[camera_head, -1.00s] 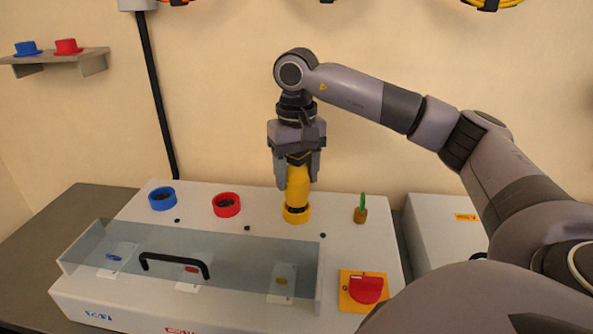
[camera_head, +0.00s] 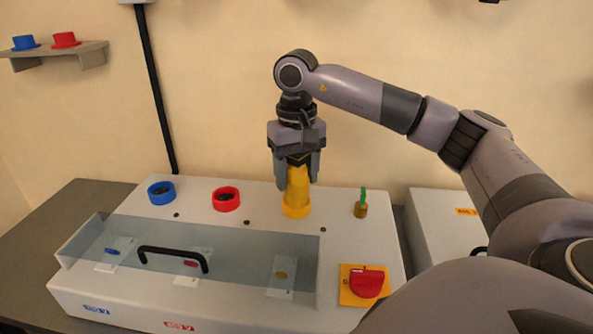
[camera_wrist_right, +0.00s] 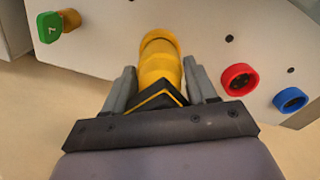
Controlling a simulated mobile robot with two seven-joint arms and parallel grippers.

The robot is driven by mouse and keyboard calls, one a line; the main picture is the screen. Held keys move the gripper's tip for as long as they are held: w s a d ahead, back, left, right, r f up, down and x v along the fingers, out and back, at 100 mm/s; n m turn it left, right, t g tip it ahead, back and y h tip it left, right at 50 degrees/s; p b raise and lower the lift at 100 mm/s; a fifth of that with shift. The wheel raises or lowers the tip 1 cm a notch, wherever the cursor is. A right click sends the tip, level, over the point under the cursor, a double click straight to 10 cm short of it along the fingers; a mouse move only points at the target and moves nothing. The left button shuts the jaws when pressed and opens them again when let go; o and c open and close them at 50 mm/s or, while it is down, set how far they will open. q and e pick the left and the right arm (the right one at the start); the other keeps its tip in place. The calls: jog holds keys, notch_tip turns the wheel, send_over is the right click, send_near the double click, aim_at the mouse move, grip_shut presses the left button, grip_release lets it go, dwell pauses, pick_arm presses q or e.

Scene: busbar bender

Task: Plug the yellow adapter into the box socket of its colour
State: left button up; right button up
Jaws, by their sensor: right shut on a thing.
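The yellow adapter (camera_head: 297,190) stands upright in the grip of my right gripper (camera_head: 297,170), which is shut on its upper part. The adapter's lower end meets the yellow box socket (camera_head: 296,212), with no gap showing between them. How deep it sits is hidden. In the right wrist view the adapter (camera_wrist_right: 160,68) lies between the two grey fingers (camera_wrist_right: 162,88), its far end at the yellow ring (camera_wrist_right: 158,38). My left gripper is in no view.
The blue socket (camera_head: 161,193) and red socket (camera_head: 226,199) are to the left on the box top (camera_head: 345,240). A green-topped key (camera_head: 362,203) stands right of the adapter. A clear cover with a black handle (camera_head: 173,256) and a red rotary switch (camera_head: 367,283) are in front.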

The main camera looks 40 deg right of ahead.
jog(key=shift+f+b, duration=0.55)
jog(key=shift+f, duration=0.4)
jog(key=o, duration=1.2)
jog(key=shift+o, duration=0.2)
notch_tip(320, 180, up, 7)
jog(key=shift+r, duration=0.1)
jog(key=shift+s, duration=0.15)
